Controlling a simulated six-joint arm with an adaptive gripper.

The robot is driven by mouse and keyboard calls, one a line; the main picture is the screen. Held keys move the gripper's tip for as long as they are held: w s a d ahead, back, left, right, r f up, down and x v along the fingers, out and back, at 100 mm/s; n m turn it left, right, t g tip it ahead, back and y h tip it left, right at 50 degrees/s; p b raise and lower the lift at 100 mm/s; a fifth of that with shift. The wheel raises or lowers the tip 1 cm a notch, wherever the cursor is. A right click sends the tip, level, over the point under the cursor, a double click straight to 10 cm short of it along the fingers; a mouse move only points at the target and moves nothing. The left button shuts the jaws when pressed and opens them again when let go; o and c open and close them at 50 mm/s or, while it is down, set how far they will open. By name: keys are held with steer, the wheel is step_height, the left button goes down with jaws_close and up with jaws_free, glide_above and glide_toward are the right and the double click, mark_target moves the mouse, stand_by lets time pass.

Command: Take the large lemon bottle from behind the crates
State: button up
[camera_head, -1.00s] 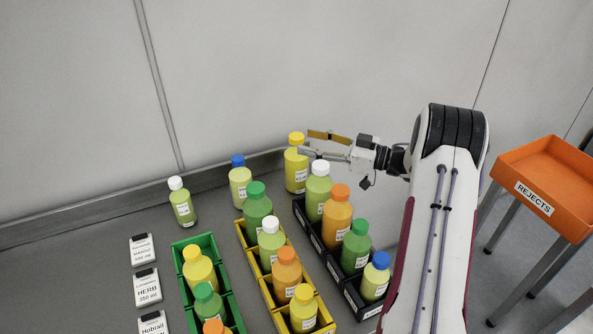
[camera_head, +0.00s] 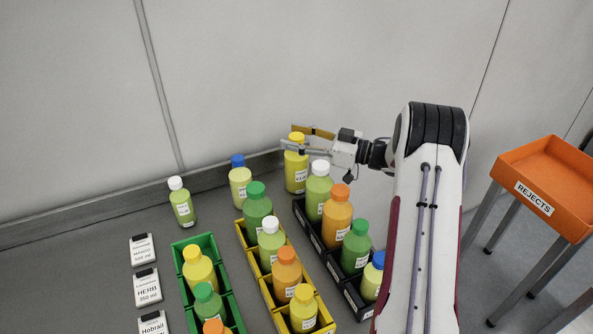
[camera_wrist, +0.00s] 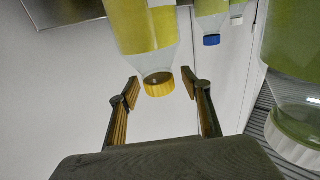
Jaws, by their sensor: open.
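The large lemon bottle (camera_head: 296,172), yellow with a yellow cap, stands upright behind the crates near the back ledge. In the wrist view the yellow bottle (camera_wrist: 146,30) hangs upside down in the picture, its cap (camera_wrist: 158,84) between the fingers. My gripper (camera_head: 300,137) is open at the height of the bottle's cap and neck, one finger on each side. In the wrist view the open fingers (camera_wrist: 160,88) show gaps to both sides of the cap. The bottle's lower part is partly hidden by the black crate's bottles in the head view.
A black crate (camera_head: 334,262), a yellow crate (camera_head: 268,294) and a green crate (camera_head: 180,275) hold several bottles. A blue-capped bottle (camera_head: 240,182) and a white-capped bottle (camera_head: 181,203) stand behind. A white-capped green bottle (camera_head: 318,190) is close under my gripper. An orange rejects tray (camera_head: 550,185) is at right.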

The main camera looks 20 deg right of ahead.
jaws_close()
steer(key=shift+r, duration=0.1)
steer(key=shift+r, duration=0.1)
steer(key=shift+r, duration=4.9)
